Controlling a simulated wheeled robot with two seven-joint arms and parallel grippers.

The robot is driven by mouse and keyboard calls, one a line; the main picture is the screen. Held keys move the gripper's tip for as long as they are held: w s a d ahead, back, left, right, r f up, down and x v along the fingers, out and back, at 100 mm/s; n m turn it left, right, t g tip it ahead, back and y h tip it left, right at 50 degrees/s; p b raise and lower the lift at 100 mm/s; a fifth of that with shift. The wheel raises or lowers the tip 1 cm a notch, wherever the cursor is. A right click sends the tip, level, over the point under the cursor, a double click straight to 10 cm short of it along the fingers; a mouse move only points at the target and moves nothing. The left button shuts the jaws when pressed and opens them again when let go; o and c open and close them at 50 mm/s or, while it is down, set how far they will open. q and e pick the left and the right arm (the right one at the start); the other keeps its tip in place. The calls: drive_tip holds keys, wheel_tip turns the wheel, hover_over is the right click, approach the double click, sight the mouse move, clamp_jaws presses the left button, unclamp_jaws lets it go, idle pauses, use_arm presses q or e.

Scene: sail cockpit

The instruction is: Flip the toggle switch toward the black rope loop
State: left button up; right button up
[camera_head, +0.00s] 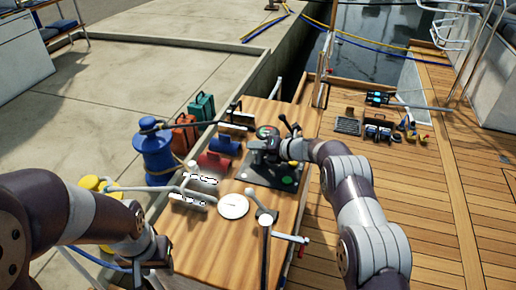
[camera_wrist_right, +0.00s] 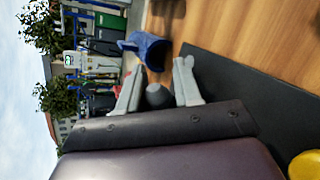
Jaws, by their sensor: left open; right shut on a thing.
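A black control panel (camera_head: 262,173) lies on the wooden console and carries several coloured buttons and levers. My right gripper (camera_head: 270,150) is over this panel. In the right wrist view its grey fingers (camera_wrist_right: 158,88) stand on either side of a dark rounded knob (camera_wrist_right: 157,96), which looks like the toggle switch end. The gripper is shut on it; the wrist hides its base and tilt. My left gripper (camera_head: 150,256) is open at the lower left, away from the panel. A dark line (camera_head: 180,124) runs from the blue bollard; I cannot tell whether it is the black rope loop.
The wooden console (camera_head: 237,250) also bears a white round dial (camera_head: 233,206), metal levers and red and blue cylinders. A blue bollard (camera_head: 153,158) stands left of it. Tools lie on the deck at right (camera_head: 378,131). A yellow button shows in the wrist view (camera_wrist_right: 305,165).

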drive_tip(key=o, duration=0.9)
drive_tip(key=shift+s+a+f, duration=0.15)
drive_tip(key=shift+f, duration=0.05)
drive_tip(key=shift+o, duration=0.6)
drive_tip(key=shift+r, duration=0.1)
